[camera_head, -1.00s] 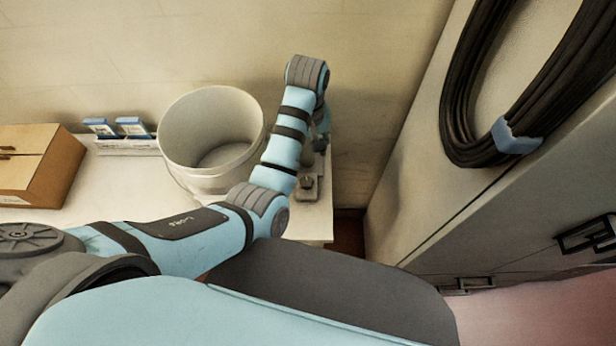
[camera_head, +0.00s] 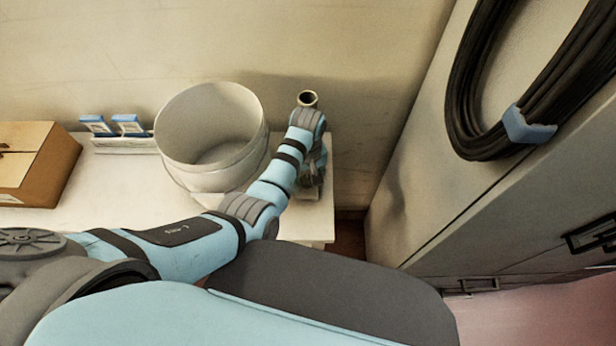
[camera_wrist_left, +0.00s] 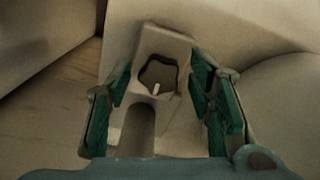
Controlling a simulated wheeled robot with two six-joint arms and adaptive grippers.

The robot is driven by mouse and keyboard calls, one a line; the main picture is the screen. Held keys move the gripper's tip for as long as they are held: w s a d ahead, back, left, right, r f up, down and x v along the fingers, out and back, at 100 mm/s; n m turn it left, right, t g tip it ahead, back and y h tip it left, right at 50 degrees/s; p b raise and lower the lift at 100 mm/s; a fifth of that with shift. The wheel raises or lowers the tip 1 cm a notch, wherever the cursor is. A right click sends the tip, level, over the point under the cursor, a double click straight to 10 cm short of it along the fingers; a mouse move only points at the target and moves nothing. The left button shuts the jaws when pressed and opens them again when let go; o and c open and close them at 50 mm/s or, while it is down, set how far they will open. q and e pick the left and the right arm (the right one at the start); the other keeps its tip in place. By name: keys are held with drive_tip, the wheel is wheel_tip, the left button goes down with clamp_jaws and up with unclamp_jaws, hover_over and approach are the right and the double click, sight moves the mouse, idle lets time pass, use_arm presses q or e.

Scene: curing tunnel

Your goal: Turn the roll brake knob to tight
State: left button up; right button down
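The roll brake knob (camera_wrist_left: 157,74) shows in the left wrist view as a dark, lobed knob with a short white mark pointing towards the bottom of the picture. It sits on a pale block (camera_wrist_left: 172,47). My left gripper (camera_wrist_left: 163,84) is open, its green-padded fingers on either side of the knob with visible gaps. In the head view my left gripper (camera_head: 312,168) is at the right end of the white table, mostly hidden by my wrist, and the knob is hidden there. My right gripper is in neither view.
A white bucket (camera_head: 212,172) stands on the table (camera_head: 120,195) left of my forearm. Further left are a blue-and-white holder (camera_head: 125,146) and a cardboard box (camera_head: 36,180). An upright tube (camera_head: 308,98) rises behind my wrist. A grey cabinet (camera_head: 480,210) with a black cable coil is at right.

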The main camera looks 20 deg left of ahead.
use_arm(q)
drive_tip(key=c, duration=0.9)
drive_tip(key=shift+o, duration=0.2)
drive_tip(key=shift+r+m+p, duration=0.15)
drive_tip(key=shift+m+p, duration=0.8)
drive_tip(key=shift+m, duration=0.05)
drive_tip(key=m+p, duration=0.1)
drive_tip(key=m, duration=0.1)
drive_tip(key=shift+m, duration=0.3)
drive_tip(key=m, duration=0.6)
drive_tip(key=shift+w+a, duration=0.1)
drive_tip(key=shift+a, duration=0.1)
drive_tip(key=m, duration=0.3)
drive_tip(key=shift+m, duration=0.4)
drive_tip(key=shift+w+m, duration=0.1)
drive_tip(key=shift+m, duration=1.6)
